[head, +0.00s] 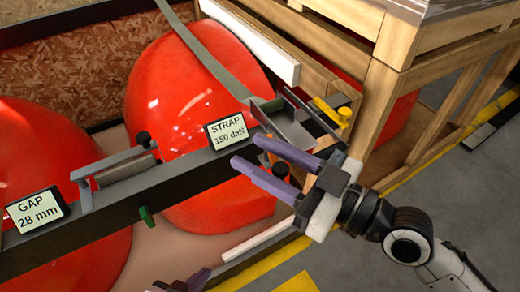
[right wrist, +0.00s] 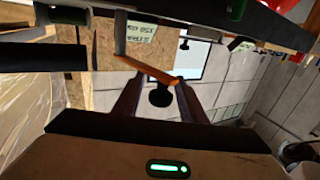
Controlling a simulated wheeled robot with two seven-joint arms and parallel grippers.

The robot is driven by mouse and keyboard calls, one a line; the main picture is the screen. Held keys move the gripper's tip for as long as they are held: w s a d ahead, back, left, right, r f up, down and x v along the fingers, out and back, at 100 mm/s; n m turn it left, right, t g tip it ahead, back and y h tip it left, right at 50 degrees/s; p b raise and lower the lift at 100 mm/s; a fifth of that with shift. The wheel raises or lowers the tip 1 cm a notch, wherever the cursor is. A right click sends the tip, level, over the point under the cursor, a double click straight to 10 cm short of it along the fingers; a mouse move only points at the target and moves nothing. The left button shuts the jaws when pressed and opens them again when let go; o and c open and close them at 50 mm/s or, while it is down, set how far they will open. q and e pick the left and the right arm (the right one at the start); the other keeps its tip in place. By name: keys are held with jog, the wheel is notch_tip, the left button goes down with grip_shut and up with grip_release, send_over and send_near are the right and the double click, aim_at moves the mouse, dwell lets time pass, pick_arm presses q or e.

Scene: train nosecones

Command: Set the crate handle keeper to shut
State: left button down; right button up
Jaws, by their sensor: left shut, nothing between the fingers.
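An orange lever (right wrist: 146,69) with a black knob (right wrist: 160,96) crosses in front of my right gripper (right wrist: 158,86) in the right wrist view. In the head view the black knob (head: 281,170) shows between the purple fingers of my right gripper (head: 247,151), and the orange part is mostly hidden behind them. The right fingers are apart, and I see no grip on the knob. A yellow latch-like piece (head: 330,112) sits at the wooden crate's (head: 385,100) corner. I cannot tell for sure which piece is the keeper. My left gripper (head: 188,281) is shut and empty at the bottom edge.
A dark beam (head: 170,187) carries GAP (head: 36,210) and STRAP (head: 227,131) displays and a grey handle (head: 115,165). Large red nosecones (head: 180,90) stand behind and below it. A grey strap (head: 205,52) crosses one.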

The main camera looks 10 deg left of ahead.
grip_shut()
dwell(0.3)
